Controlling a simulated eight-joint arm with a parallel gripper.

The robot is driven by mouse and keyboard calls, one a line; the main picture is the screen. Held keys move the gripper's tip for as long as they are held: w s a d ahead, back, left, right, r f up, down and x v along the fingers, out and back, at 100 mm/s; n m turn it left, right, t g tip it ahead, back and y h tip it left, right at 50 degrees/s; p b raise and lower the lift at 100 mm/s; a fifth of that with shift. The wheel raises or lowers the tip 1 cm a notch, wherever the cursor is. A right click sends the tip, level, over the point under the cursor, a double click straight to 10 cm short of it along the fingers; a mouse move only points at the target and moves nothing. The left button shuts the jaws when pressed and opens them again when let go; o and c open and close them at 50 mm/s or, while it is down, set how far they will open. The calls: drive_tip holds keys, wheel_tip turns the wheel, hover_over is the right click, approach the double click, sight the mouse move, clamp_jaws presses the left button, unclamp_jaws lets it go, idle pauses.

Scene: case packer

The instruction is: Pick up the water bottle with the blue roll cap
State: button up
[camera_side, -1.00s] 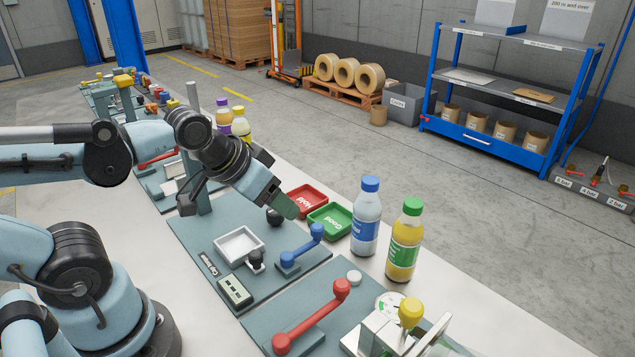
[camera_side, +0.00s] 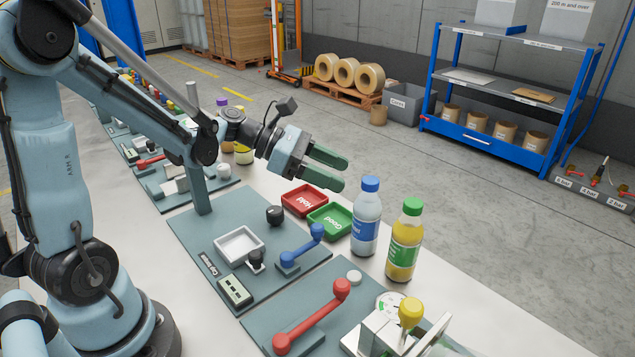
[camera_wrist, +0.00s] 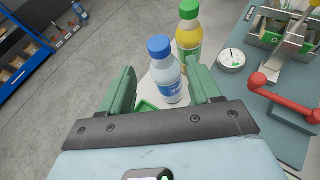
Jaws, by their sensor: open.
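The water bottle (camera_side: 366,222) has a blue cap, clear contents and a blue label, and stands upright on the white table. In the wrist view the water bottle (camera_wrist: 164,72) shows beyond the fingertips, lined up with the gap between them. My gripper (camera_side: 338,172) is open and empty, with green fingers pointing right, above the trays and left of the bottle cap. In the wrist view my gripper's fingers (camera_wrist: 160,78) stand apart on either side of the gap.
A yellow bottle with a green cap (camera_side: 405,240) stands close right of the water bottle. A green tray (camera_side: 330,221) and a red tray (camera_side: 304,200) lie to the left. A blue lever (camera_side: 302,250) and a red lever (camera_side: 312,318) rise from the panels.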

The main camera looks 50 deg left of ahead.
sight(370, 180)
drive_tip(key=shift+r+x, duration=0.2)
drive_tip(key=shift+x, duration=1.65)
drive_tip(key=shift+r+x, duration=0.2)
drive_tip(key=shift+x, duration=1.7)
drive_tip(key=shift+d, duration=0.1)
clamp_jaws()
